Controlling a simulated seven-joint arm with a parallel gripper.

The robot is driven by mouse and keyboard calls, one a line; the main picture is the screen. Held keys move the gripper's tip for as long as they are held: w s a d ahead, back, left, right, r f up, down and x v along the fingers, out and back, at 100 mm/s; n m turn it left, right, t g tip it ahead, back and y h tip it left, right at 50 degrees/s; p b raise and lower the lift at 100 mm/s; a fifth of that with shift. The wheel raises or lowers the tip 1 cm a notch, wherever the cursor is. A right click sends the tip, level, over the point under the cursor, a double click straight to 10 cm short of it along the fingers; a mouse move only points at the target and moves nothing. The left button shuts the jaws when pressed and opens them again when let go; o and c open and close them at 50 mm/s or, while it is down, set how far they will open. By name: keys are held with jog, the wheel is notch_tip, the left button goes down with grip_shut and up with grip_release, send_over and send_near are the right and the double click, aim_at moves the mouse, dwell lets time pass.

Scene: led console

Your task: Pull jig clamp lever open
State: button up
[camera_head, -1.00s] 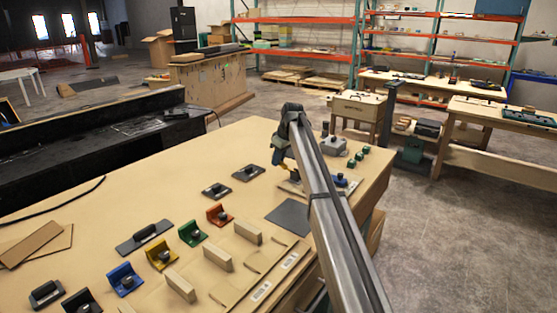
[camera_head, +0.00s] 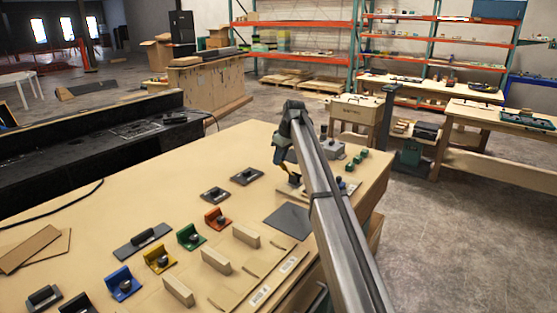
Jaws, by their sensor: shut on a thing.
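My gripper (camera_head: 283,168) is at the far right part of the wooden bench, low over the bench top and partly hidden by my own arm. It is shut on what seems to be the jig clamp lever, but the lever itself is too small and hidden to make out. The jig's pale base (camera_head: 290,189) shows just below the gripper, and part of it continues behind my arm. I cannot tell the lever's angle.
The bench top (camera_head: 130,205) carries coloured brackets, such as an orange one (camera_head: 217,219) and a green one (camera_head: 190,237), plus wooden blocks (camera_head: 246,236). A dark flat plate (camera_head: 288,220) lies near the jig. Grey box (camera_head: 328,150) and green knobs (camera_head: 357,160) stand beyond my arm.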

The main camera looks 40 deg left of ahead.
jog(key=shift+d+r, duration=0.15)
jog(key=shift+d+r, duration=0.45)
jog(key=shift+r, duration=0.05)
jog(key=shift+d, duration=0.1)
dwell(0.4)
jog(key=shift+d+r, duration=0.35)
jog(key=shift+d, duration=0.15)
